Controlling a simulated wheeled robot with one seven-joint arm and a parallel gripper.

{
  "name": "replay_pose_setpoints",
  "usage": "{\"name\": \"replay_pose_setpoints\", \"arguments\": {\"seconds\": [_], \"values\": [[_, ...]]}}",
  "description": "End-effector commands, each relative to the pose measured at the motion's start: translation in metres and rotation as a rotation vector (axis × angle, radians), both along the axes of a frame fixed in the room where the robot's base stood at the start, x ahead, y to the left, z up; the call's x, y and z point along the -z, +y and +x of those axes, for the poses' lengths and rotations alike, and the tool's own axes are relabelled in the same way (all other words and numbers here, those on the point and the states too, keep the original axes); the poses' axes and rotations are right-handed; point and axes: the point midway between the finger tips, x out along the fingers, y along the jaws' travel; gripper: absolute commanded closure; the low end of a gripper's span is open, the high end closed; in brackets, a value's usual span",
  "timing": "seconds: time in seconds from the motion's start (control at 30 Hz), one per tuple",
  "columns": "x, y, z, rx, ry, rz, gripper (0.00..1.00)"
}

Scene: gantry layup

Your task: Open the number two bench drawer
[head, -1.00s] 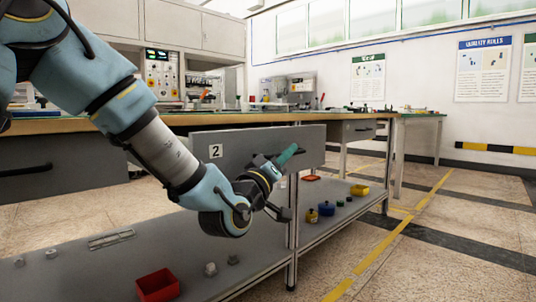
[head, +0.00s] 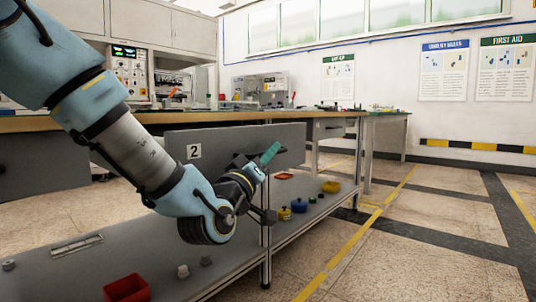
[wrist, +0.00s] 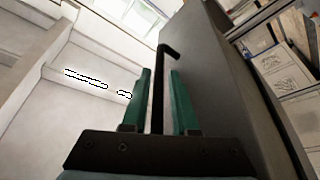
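The number two drawer (head: 225,142) is a grey front under the wooden-edged bench top, with a white label "2" (head: 194,151) on its left part. The front seems to stand forward of the bench, with floor showing to its left. My gripper (head: 270,154) is at the right part of this front. In the wrist view, the two green fingers (wrist: 160,100) lie close on either side of the dark bar handle (wrist: 158,85), and the grey drawer front (wrist: 215,80) rises just to the right. My arm hides the handle in the head view.
The lower shelf (head: 105,262) holds a red bin (head: 127,288), a yellow piece (head: 331,187) and a blue piece (head: 299,205). A metal leg (head: 266,245) supports the shelf. Floor to the right, with yellow lines, is clear.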

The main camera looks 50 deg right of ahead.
Motion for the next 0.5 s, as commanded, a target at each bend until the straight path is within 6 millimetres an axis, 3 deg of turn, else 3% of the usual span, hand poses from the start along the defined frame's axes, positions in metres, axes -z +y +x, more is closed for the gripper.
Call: {"name": "replay_pose_setpoints", "arguments": {"seconds": [0.27,0.5], "values": [[0.002,0.009,-0.002,0.0,-0.001,0.001,0.73],[0.015,0.051,-0.01,0.001,-0.001,0.003,0.73]]}}
